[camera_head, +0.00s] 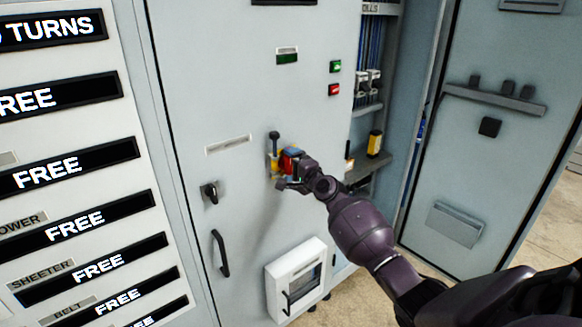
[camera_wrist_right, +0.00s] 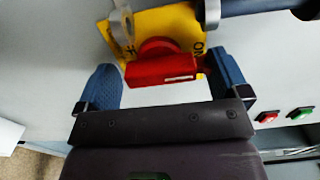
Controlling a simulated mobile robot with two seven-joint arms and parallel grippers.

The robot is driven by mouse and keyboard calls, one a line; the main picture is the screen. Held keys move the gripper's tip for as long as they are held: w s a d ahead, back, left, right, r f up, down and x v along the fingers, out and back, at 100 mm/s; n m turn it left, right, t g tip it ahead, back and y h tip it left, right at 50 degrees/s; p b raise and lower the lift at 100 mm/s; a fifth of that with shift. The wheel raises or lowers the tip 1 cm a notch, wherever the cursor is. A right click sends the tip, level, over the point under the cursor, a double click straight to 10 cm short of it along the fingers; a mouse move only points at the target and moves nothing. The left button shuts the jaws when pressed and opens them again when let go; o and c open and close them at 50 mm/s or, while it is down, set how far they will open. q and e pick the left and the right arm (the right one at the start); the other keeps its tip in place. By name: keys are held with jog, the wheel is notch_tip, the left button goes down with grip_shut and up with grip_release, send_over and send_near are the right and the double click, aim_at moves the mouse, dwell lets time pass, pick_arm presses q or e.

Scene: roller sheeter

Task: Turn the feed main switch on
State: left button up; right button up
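The feed main switch is a red handle (camera_wrist_right: 165,68) on a yellow plate (camera_wrist_right: 170,20) on the grey cabinet front. The plate's lettering reads upside down in the wrist view and is partly hidden. In the head view the red handle (camera_head: 291,153) is partly covered by my right gripper (camera_head: 289,172). In the wrist view my right gripper (camera_wrist_right: 166,78) is open, with one blue finger on each side of the handle. A gap shows at the left finger. The right finger is close to the handle's end; I cannot tell whether it touches. My left gripper is not in view.
A dark lever (camera_head: 274,136) sticks out just above the switch. A black knob (camera_head: 210,192), a door handle (camera_head: 220,253) and a white box (camera_head: 296,281) are on the same cabinet. Green (camera_head: 335,66) and red (camera_head: 334,89) buttons sit upper right. An open cabinet door (camera_head: 490,140) stands right.

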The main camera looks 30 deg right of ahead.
jog(key=s, duration=1)
jog(key=shift+s+d, duration=0.4)
dwell(0.7)
